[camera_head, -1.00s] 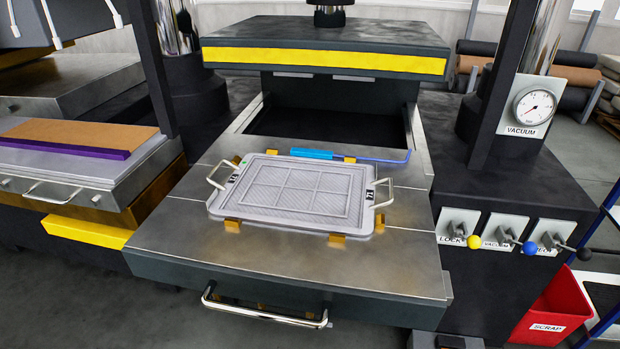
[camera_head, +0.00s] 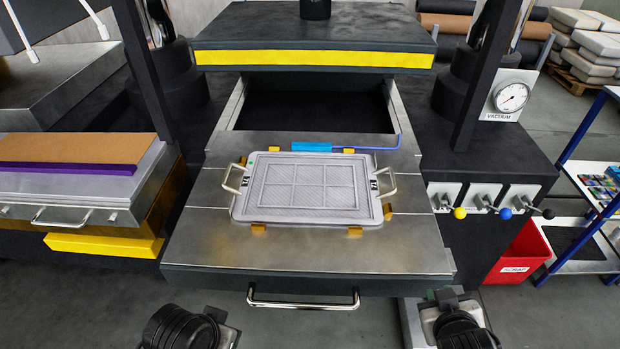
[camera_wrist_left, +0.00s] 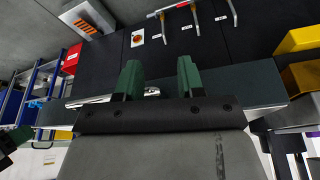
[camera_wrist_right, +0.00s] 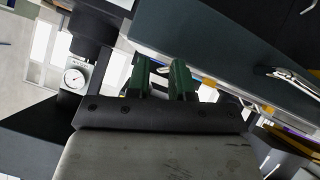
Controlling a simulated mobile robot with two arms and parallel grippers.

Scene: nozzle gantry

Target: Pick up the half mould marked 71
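The half mould (camera_head: 310,215), a flat grey plate with a ribbed panel divided into several fields, lies on the metal drawer top of the press. It has a wire handle at its left (camera_head: 232,178) and right (camera_head: 387,184) ends. A small black tag sits beside each handle; the number is too small to read surely. Small orange blocks stand around its edges. My left gripper (camera_wrist_left: 160,78) has its green fingers apart and empty. My right gripper (camera_wrist_right: 162,76) also has its fingers apart with nothing between them. Both are clear of the mould. My arms show at the head view's bottom edge.
A blue tool (camera_head: 312,147) with a bent rod lies just behind the mould. The press's yellow-edged upper block (camera_head: 310,58) stands behind. A drawer handle bar (camera_head: 303,300) sticks out in front. Levers (camera_head: 480,203) and a red scrap bin (camera_head: 518,255) are at right.

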